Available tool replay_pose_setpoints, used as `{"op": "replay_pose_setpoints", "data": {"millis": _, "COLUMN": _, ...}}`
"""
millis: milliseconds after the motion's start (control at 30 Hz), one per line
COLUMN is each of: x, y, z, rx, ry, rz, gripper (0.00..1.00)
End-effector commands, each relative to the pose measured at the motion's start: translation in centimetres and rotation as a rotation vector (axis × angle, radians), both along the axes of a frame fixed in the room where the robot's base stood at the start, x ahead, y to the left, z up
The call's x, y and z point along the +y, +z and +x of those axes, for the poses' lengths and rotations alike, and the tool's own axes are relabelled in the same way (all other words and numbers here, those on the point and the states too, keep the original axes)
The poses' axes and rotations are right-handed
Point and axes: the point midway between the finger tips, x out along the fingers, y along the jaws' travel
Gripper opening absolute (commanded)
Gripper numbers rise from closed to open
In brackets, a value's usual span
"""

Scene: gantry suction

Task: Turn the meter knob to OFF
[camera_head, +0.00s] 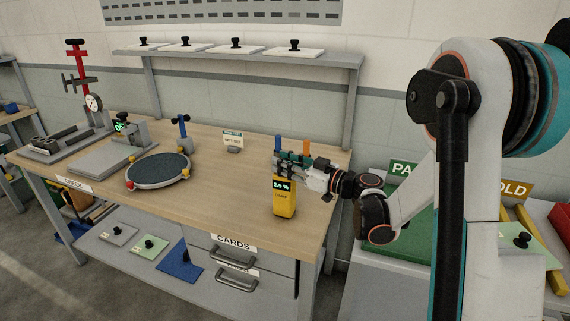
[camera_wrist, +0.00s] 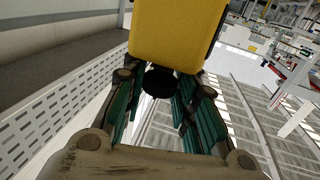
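The yellow meter (camera_head: 285,205) stands upright near the table's right end, its lit display reading 2.6 % above the word DAMP. My gripper (camera_head: 290,163) is at the top of the meter, reaching in from the right and hiding its upper part. In the wrist view the yellow body (camera_wrist: 178,35) fills the top middle, with a round black knob (camera_wrist: 160,82) at its edge. My gripper's green-padded fingers (camera_wrist: 157,105) are apart, one on each side of the knob. I cannot tell whether they touch it. The knob's markings are not visible.
A small sign (camera_head: 232,142) stands left of the meter on the wooden table (camera_head: 225,195). Blue and orange upright pieces (camera_head: 306,146) show just behind my gripper. A round dark plate (camera_head: 158,169) lies farther left. Drawers (camera_head: 235,270) are below; a green PASS bin is at right.

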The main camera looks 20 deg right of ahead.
Motion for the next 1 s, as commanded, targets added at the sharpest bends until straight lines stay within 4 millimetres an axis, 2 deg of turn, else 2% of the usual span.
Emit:
{"op": "replay_pose_setpoints", "data": {"millis": 267, "x": 0.08, "y": -0.01, "z": -0.07, "rx": 0.000, "ry": -0.026, "rz": 0.000, "gripper": 0.02}}
{"op": "replay_pose_setpoints", "data": {"millis": 467, "x": 0.16, "y": -0.05, "z": -0.11, "rx": 0.000, "ry": -0.118, "rz": 0.000, "gripper": 0.02}}
{"op": "replay_pose_setpoints", "data": {"millis": 1000, "x": 0.53, "y": -0.08, "z": -0.14, "rx": 0.000, "ry": -0.595, "rz": 0.000, "gripper": 0.02}}
